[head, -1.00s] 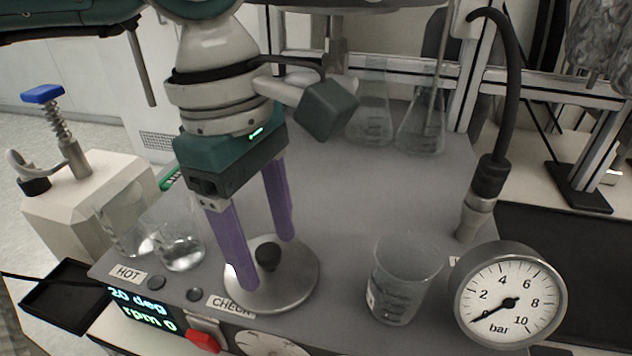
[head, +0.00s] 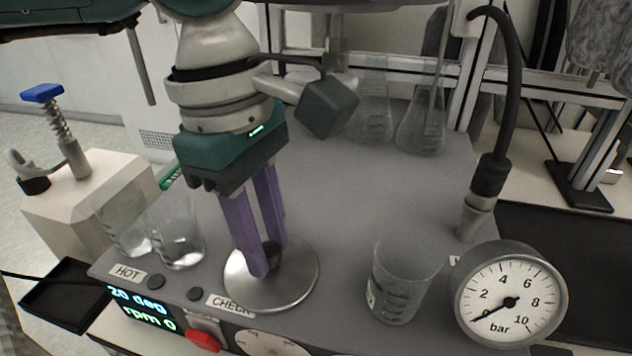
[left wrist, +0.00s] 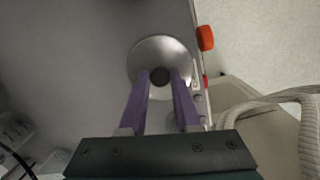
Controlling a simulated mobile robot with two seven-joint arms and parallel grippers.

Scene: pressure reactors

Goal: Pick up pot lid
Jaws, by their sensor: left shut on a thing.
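The pot lid (head: 297,285) is a round silver disc with a dark knob, resting flat on the grey bench top near its front edge. My left gripper (head: 266,262) comes down from above with purple fingers shut on the knob, which is partly hidden behind them. In the left wrist view the lid (left wrist: 146,52) shows beyond the fingers, with the dark knob (left wrist: 159,76) between the tips of the gripper (left wrist: 160,77). My right gripper is not in view.
A glass beaker (head: 402,282) and a pressure gauge (head: 510,296) stand right of the lid. Two glass beakers (head: 178,235) stand to its left. Flasks (head: 421,125) stand at the back. A red switch (head: 203,341) is on the front panel. The middle of the bench is clear.

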